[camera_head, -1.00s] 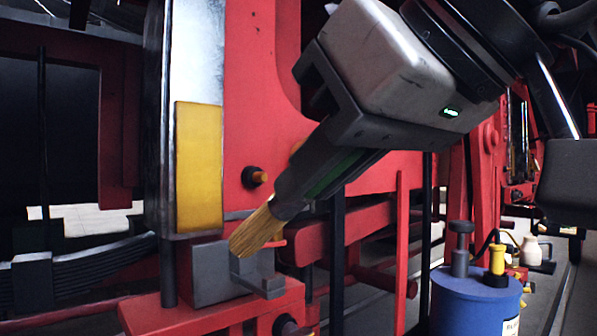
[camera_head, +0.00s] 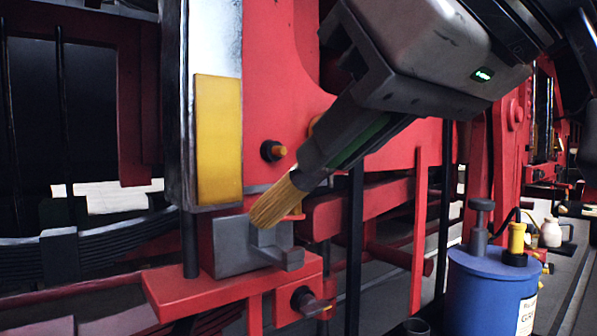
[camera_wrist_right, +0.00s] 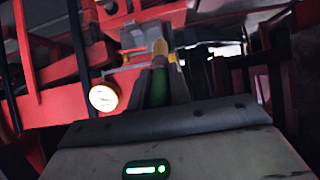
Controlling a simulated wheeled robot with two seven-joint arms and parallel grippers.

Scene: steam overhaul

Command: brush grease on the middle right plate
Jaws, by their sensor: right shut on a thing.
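A tall upright plate (camera_head: 215,45) stands left of centre in the head view, pale on top. A yellow rectangle (camera_head: 219,140) covers its lower part. My right gripper (camera_head: 345,140) is shut on a brush with a dark and green handle (camera_head: 335,138). Its tan bristles (camera_head: 272,203) point down and left, right of the yellow rectangle's lower edge and in front of a grey block (camera_head: 235,245). I cannot tell whether they touch anything. The brush also shows in the right wrist view, bristles (camera_wrist_right: 160,47) pointing away. My left gripper is not in view.
A blue grease can (camera_head: 490,290) stands at the lower right. A red ledge (camera_head: 185,290) carries the grey block. Red bars and a dark upright post (camera_head: 356,250) stand below the gripper. A dark knob (camera_head: 272,151) juts from the red frame.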

